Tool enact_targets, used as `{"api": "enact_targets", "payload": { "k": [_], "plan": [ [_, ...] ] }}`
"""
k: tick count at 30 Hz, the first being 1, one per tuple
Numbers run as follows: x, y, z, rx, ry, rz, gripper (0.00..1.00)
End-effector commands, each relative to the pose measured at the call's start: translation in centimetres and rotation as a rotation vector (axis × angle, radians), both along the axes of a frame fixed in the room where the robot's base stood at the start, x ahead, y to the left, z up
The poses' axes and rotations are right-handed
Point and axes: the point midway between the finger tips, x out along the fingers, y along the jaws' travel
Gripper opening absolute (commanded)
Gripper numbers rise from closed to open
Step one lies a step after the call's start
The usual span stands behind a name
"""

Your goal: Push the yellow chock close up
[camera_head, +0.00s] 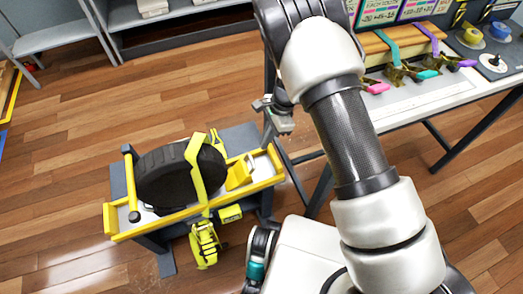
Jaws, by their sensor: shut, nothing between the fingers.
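The yellow chock (240,172) is a wedge lying on the light bed of a yellow-railed stand (262,178), to the right of a black tyre (172,178). It lies close to the tyre's right side; I cannot tell whether they touch. A yellow strap (195,167) runs over the tyre, and its yellow ratchet (206,243) hangs at the stand's front. My gripper (280,124) is shut and empty, above and to the right of the chock, apart from it. Its fingertips are small and partly hidden by my arm.
A workbench (420,98) on the right holds several coloured straps and cards, with dark legs below. Grey shelves (62,44) stand at the back. The wooden floor left of the stand is clear.

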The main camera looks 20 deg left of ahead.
Motion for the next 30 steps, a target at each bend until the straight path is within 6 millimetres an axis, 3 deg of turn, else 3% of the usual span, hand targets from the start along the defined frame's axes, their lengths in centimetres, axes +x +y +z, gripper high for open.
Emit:
{"api": "enact_targets", "payload": {
  "k": [9, 15, 30],
  "plan": [
    [-1.1, 1.1, -5.5, -0.002, 0.002, 0.002, 0.00],
    [-1.5, 1.8, -8.1, -0.001, 0.000, 0.002, 0.00],
    [-1.8, 2.0, -8.9, 0.000, 0.000, 0.002, 0.00]
  ]
}}
